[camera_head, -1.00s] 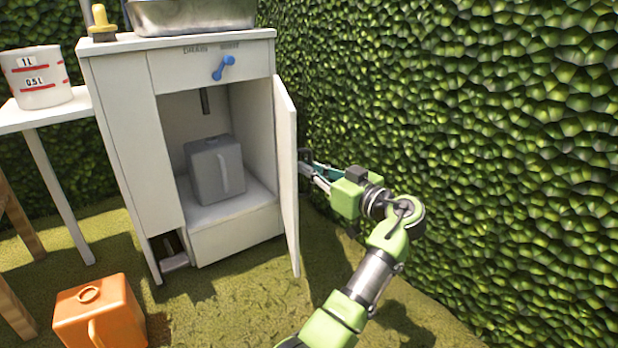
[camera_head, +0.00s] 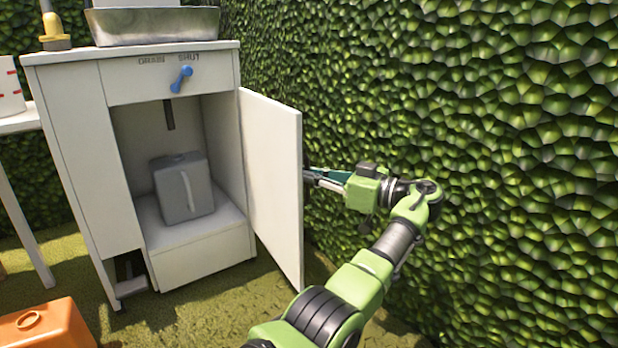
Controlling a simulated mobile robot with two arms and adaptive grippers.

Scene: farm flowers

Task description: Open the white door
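The white door (camera_head: 272,185) is hinged at the right side of the white cabinet (camera_head: 85,160) and stands open, its inner face showing. My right gripper (camera_head: 312,178) is at the door's outer side, close to its free edge. Its fingertips are partly hidden behind the door, so I cannot tell whether they touch it or grip anything. My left gripper is not in view.
A grey canister (camera_head: 184,188) stands inside the open cabinet. A blue lever (camera_head: 181,79) and a metal basin (camera_head: 155,24) are above. An orange canister (camera_head: 50,328) is on the grass at lower left. A hedge wall (camera_head: 450,100) rises close on the right.

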